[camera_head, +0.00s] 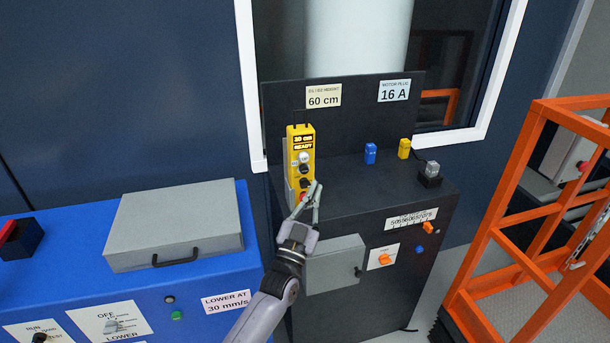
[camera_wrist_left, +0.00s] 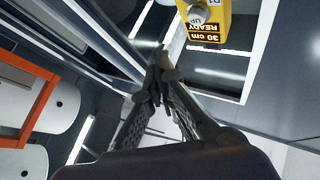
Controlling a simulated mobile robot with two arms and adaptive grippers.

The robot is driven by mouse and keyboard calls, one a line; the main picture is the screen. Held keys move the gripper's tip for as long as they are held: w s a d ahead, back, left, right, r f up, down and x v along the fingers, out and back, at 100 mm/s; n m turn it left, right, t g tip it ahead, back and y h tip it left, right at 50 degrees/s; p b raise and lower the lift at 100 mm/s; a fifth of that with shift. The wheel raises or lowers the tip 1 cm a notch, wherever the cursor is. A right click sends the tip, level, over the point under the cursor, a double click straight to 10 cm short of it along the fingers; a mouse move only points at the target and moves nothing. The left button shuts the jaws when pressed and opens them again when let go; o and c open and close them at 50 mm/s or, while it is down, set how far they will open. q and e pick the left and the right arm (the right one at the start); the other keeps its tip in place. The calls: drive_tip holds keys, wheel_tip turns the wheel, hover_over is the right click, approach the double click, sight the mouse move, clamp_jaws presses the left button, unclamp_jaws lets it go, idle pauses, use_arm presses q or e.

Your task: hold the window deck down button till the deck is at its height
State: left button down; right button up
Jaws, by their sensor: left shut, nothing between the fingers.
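A yellow control pendant (camera_head: 292,143) stands upright at the left end of the dark console. Its display reads 30 cm and READY. A light round UP button sits below the display, with a dark button under it and a red one lower down. My left gripper (camera_head: 314,187) is shut and empty, with its fingertips at the pendant's lower part, close to the dark button. I cannot tell if they touch it. In the left wrist view the pendant (camera_wrist_left: 222,22) shows upside down at the top, right of the shut fingertips (camera_wrist_left: 160,72). My right gripper is out of view.
The dark console (camera_head: 345,205) carries a 60 cm sign (camera_head: 323,97), a 16 A sign (camera_head: 394,91), a blue plug (camera_head: 370,153) and a yellow plug (camera_head: 404,148). A blue cabinet (camera_head: 90,280) with a grey box (camera_head: 175,222) stands left. An orange railing (camera_head: 520,160) stands right.

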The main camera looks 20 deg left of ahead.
sight(304, 170)
use_arm(q)
drive_tip(key=w+a+b, duration=0.3)
drive_tip(key=w, duration=0.2)
drive_tip(key=shift+a, duration=0.2)
drive_tip(key=shift+w+a, duration=0.1)
drive_tip(key=shift+w, duration=0.05)
idle(1.2)
drive_tip(key=shift+w+a+b, duration=0.15)
drive_tip(key=shift+w+b, duration=0.1)
drive_tip(key=shift+b, duration=0.1)
drive_tip(key=shift+w+a+b, duration=0.3)
drive_tip(key=shift+w+b, duration=0.1)
idle(2.1)
drive_tip(key=shift+s+d+p, duration=0.55)
drive_tip(key=shift+s+p, duration=0.15)
drive_tip(key=shift+s, duration=0.1)
